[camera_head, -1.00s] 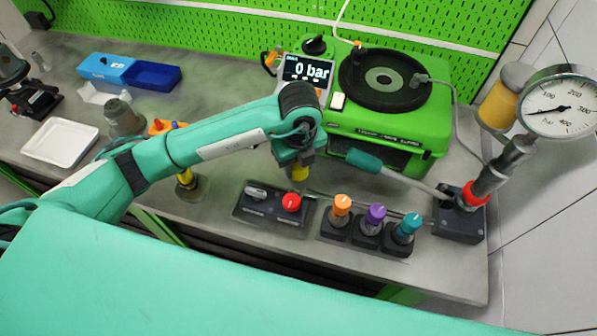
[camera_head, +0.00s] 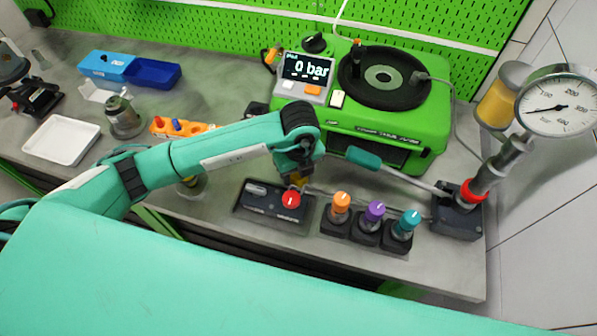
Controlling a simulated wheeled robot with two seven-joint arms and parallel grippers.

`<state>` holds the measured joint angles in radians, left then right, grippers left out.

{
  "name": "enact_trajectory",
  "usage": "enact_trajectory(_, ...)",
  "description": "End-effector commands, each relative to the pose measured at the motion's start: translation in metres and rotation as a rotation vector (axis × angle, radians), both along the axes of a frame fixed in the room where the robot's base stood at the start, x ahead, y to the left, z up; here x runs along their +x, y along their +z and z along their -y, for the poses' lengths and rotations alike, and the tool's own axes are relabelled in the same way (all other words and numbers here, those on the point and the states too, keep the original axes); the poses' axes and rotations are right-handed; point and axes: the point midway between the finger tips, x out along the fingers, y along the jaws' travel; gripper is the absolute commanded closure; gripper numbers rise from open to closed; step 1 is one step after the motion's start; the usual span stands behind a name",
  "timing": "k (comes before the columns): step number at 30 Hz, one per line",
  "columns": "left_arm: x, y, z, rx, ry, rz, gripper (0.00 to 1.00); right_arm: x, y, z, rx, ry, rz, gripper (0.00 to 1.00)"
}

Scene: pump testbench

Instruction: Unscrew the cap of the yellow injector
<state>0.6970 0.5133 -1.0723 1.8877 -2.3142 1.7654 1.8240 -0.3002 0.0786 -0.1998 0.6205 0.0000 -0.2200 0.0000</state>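My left arm comes in from the left, and its gripper (camera_head: 298,178) points down behind a black box (camera_head: 262,212) with a red knob (camera_head: 291,199). A small yellow part (camera_head: 299,180) shows at the fingertips. It may be the yellow injector, but I cannot tell whether the fingers grip it. The fingers are mostly hidden by the wrist and are too small to read. Another yellowish metal piece (camera_head: 196,186) shows below my forearm, partly covered by it. My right gripper is not in view.
Holders with orange (camera_head: 341,203), purple (camera_head: 374,211) and teal (camera_head: 406,224) caps stand right of the box. A green test bench (camera_head: 395,130) reads 0 bar. A hand pump with gauge (camera_head: 558,105) is at right. A white tray (camera_head: 62,140) and blue bin (camera_head: 152,74) are at left.

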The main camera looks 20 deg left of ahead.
Motion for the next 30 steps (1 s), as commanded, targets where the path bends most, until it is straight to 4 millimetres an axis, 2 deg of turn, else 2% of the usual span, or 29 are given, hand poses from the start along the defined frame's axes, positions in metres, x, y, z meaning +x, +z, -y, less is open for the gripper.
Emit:
enact_trajectory(8, 0.000, 0.007, 0.000, -0.001, 0.000, 0.002, 0.51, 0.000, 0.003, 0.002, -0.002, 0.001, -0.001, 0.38)
enact_trajectory(11, 0.000, 0.022, 0.001, -0.002, -0.001, 0.004, 0.51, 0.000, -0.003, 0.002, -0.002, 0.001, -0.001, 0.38)
enact_trajectory(21, -0.001, 0.097, 0.003, -0.002, -0.003, 0.005, 0.51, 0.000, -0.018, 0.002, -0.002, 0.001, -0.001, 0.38)
enact_trajectory(24, -0.001, 0.111, 0.002, 0.000, -0.001, 0.003, 0.51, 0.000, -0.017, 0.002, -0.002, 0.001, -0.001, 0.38)
enact_trajectory(30, -0.002, 0.123, 0.003, 0.000, 0.000, 0.001, 0.51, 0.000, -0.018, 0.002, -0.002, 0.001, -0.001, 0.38)
